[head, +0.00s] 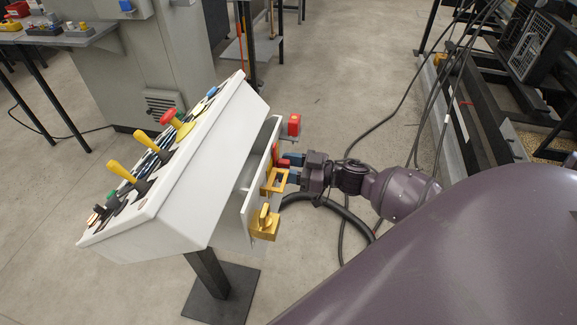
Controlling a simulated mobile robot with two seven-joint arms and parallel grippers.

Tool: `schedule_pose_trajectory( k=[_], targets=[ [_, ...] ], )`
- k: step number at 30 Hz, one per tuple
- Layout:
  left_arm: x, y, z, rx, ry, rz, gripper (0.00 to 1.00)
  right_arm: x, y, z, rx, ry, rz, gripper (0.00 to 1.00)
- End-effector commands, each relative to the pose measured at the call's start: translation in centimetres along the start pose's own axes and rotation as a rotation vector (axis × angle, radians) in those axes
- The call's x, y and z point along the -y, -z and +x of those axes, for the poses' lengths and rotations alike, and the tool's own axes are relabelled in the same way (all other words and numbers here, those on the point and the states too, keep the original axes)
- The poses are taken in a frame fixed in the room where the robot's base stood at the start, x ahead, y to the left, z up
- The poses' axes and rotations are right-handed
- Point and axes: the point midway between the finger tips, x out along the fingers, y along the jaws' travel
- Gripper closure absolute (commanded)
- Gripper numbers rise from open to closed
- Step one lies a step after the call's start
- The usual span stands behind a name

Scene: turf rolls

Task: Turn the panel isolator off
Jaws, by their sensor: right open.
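The control panel is a white sloped console (205,195) on a dark post, left of centre. Its right side carries a yellow rotary handle (265,221), a yellow bracket-like part (272,181) above it, and small red parts. I cannot tell for sure which of these is the isolator, nor read any switch position. My right gripper (287,168) reaches in from the right, open, with its fingers close to the red part and the yellow bracket. Whether it touches them is unclear. My left gripper is out of view.
A red box (294,125) sticks out beside the console, just above my right gripper. The console top has yellow levers (122,171) and a red mushroom button (168,116). A grey cabinet (165,60) stands behind. Black cables (405,95) hang near my right arm.

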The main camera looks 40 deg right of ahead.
Motion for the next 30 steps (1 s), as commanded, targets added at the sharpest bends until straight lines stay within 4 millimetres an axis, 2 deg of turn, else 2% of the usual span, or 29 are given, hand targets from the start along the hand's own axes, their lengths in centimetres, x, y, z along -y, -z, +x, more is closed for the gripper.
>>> schedule_pose_trajectory(
  k=[2, 9, 11, 20, 30],
  targets=[
    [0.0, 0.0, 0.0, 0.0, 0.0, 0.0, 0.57, 0.0, 0.0, -0.02, 0.0, 0.0, 0.0, 0.57],
    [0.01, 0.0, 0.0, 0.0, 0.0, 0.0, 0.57, -0.01, 0.0, -0.04, 0.0, 0.0, 0.0, 0.94],
    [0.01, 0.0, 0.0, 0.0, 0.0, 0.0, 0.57, -0.01, 0.0, -0.04, 0.0, 0.0, 0.0, 1.0],
    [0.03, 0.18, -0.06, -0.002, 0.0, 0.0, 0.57, 0.06, 0.06, -0.04, 0.0, 0.0, -0.032, 1.0],
    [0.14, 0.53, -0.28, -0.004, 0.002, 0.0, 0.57, 0.47, 0.07, -0.06, 0.0, 0.0, -0.244, 1.0]
  ],
)
